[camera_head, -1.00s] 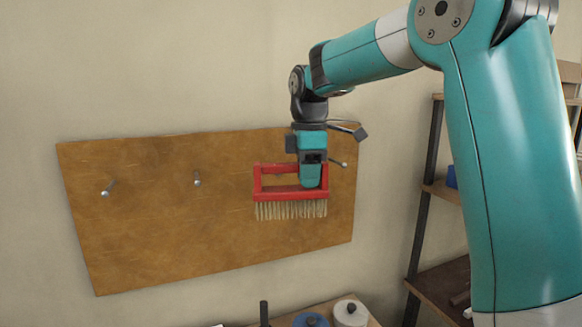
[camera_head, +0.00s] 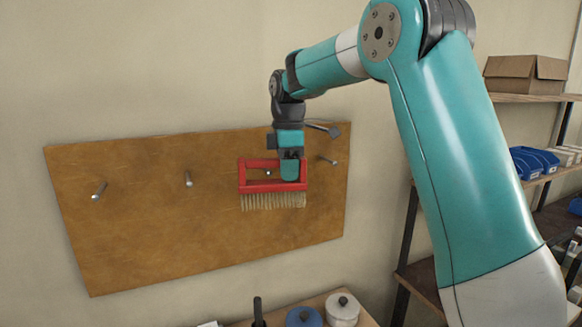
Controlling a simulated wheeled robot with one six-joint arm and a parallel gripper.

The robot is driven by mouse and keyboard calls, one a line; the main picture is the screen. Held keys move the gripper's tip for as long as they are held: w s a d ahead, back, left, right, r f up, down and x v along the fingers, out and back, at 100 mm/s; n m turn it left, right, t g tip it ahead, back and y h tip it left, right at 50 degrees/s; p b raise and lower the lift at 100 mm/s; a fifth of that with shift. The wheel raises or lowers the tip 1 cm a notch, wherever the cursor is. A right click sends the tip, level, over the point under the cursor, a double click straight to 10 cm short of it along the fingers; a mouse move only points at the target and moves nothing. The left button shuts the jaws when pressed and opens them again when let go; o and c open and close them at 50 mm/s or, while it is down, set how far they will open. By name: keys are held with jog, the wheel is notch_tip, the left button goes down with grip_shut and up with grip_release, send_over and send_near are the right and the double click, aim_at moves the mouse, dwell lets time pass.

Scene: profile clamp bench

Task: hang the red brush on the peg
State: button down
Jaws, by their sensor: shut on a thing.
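The red brush (camera_head: 258,189) has a rectangular red frame with an open middle and pale bristles pointing down. My gripper (camera_head: 289,177) is shut on the right part of the frame and holds the brush upright in front of the brown board (camera_head: 140,240). A metal peg tip (camera_head: 268,173) shows inside the frame's opening. I cannot tell how far it reaches through, or whether the frame touches it.
Below the board, a surface holds a blue round container (camera_head: 304,317), a white one (camera_head: 342,309) and a dark upright object (camera_head: 258,310). At right stand shelves with a cardboard box (camera_head: 525,74) and blue bins (camera_head: 534,162). Board space left of the brush is clear.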

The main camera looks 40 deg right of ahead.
jog(key=w+d+f+p, duration=0.1)
jog(key=w+p, duration=0.3)
jog(key=w, duration=0.2)
jog(key=shift+d+f, duration=0.15)
jog(key=shift+f, duration=0.25)
dwell(0.4)
dwell(0.5)
jog(key=c, duration=0.8)
grip_release()
jog(key=shift+c, duration=0.2)
